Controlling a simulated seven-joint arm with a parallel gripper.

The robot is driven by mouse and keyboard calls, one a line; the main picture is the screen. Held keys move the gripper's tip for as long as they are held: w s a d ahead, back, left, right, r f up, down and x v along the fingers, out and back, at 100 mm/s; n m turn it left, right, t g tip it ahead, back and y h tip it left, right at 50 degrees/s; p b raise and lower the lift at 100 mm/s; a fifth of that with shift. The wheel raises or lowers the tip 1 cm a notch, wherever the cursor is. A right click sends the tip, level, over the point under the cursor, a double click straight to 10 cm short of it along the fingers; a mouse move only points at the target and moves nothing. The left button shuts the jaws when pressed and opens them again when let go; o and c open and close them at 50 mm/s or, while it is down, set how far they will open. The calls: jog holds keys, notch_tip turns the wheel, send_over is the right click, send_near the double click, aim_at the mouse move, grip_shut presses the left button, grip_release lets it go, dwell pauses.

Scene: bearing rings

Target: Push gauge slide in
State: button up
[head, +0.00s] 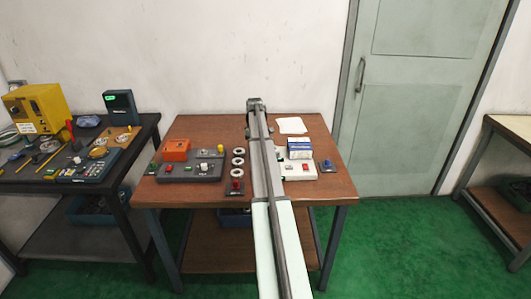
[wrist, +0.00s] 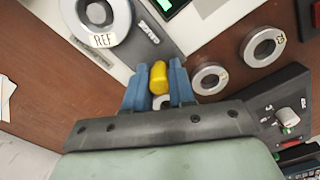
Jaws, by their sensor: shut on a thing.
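My gripper (wrist: 158,88) has two blue fingers in the wrist view, shut on a yellow knob (wrist: 158,77) that stands between them. The knob appears to belong to the gauge slide. The dark grey gauge body (wrist: 155,32), with white lettering, runs up behind the fingers. A silver ring marked REF (wrist: 103,40) lies at the upper left, beside the gauge. The lower part of the knob and the slide's travel are hidden by my fingers. In the head view my arm covers the gauge, and my fingers cannot be made out.
Loose bearing rings (wrist: 210,78) (wrist: 263,46) lie on the brown table (head: 215,127) right of my fingers. A grey panel with a knob (wrist: 287,115) is further right. In the head view an orange box (head: 175,149), a blue-and-white box (head: 299,148) and white paper (head: 291,125) share the table.

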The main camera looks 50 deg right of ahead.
jog(key=shift+s+d, duration=3.9)
jog(key=shift+d, duration=0.1)
jog(key=shift+s+d, duration=0.25)
jog(key=shift+d, duration=0.05)
jog(key=o, duration=0.7)
jog(key=shift+c, duration=0.2)
jog(key=shift+o, duration=0.3)
jog(key=shift+a, duration=0.1)
notch_tip(320, 180, up, 7)
jog(key=shift+w+a, duration=0.15)
jog(key=shift+a, duration=0.05)
